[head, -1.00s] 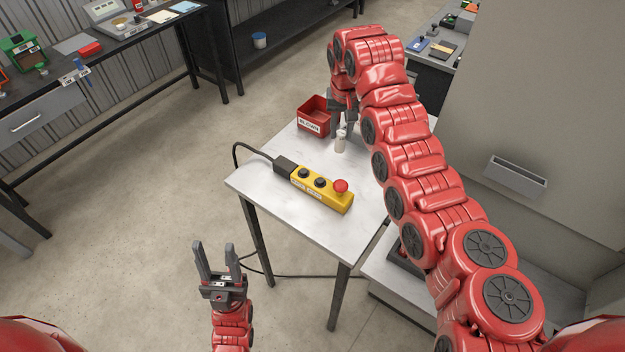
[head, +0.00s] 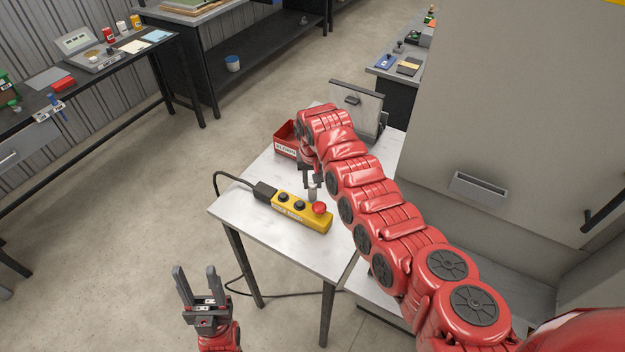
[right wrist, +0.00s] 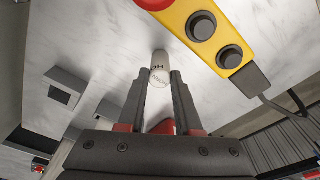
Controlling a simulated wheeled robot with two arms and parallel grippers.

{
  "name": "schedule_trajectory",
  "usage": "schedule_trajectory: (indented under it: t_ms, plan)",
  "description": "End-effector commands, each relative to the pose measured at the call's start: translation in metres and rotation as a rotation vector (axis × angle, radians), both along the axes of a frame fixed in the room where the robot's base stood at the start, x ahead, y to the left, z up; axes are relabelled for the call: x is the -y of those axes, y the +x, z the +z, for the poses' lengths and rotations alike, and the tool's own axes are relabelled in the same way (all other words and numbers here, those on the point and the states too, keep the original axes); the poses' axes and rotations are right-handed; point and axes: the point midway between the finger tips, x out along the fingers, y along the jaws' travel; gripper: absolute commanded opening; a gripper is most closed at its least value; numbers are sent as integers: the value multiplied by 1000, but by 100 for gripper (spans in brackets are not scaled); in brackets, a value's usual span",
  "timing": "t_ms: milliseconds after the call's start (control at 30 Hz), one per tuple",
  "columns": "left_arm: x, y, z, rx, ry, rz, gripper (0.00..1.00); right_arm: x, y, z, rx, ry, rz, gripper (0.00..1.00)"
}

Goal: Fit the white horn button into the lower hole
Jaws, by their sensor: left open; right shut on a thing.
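The white horn button (right wrist: 160,68) is a small white cylinder with dark lettering, held between the fingertips of my right gripper (right wrist: 161,78) in the right wrist view. In the head view my right gripper (head: 312,188) hangs over the table just behind the red-knob end of the yellow control box (head: 308,217). The box carries two black buttons and a red mushroom knob (head: 319,208); it also shows in the right wrist view (right wrist: 228,38). I cannot make out an empty hole in it. My left gripper (head: 197,272) is open and empty, in front of the table's left side.
A red labelled bin (head: 286,140) stands at the table's back, partly behind my right arm. A grey panel (head: 358,103) stands behind it. A black cable (head: 222,174) leaves the box's left end. The white tabletop (head: 262,240) is clear in front of the box.

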Motion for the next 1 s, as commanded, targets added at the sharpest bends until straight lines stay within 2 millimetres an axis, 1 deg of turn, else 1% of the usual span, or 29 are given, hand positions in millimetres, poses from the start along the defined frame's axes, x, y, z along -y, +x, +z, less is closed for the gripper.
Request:
schedule_trajectory:
  t_ms: [167, 200, 333, 367, 600, 700, 767, 867, 967, 1000]
  plan:
    - [0, 0, -4, 0, 0, 0, 50, 0, 0, -5, 0, 0, 0, 0]
    - [0, 0, -3, 0, 0, 0, 50, 0, 0, -3, 0, 0, 0, 39]
    - [0, 0, -3, 0, 0, 0, 50, 0, 0, -3, 0, 0, 0, 62]
    - [0, 0, -3, 0, 0, 0, 50, 0, 0, -3, 0, 0, 0, 63]
    - [0, 0, -2, 0, 0, 0, 50, 0, 0, -3, 0, 0, 0, 63]
    - [0, 0, 2, 0, 0, 0, 50, 0, 0, 3, 0, 0, 0, 63]
    - [0, 0, -3, 0, 0, 0, 50, -1, 1, 5, 4, 2, 1, 63]
    - [0, 0, -8, 0, 0, 0, 50, -1, -1, 15, 3, 2, 1, 63]
    - [0, 0, -14, 0, 0, 0, 50, 0, -3, 31, 5, 4, -1, 63]
    - [0, 0, -20, 0, 0, 0, 50, -1, -3, 41, 8, 3, 0, 63]
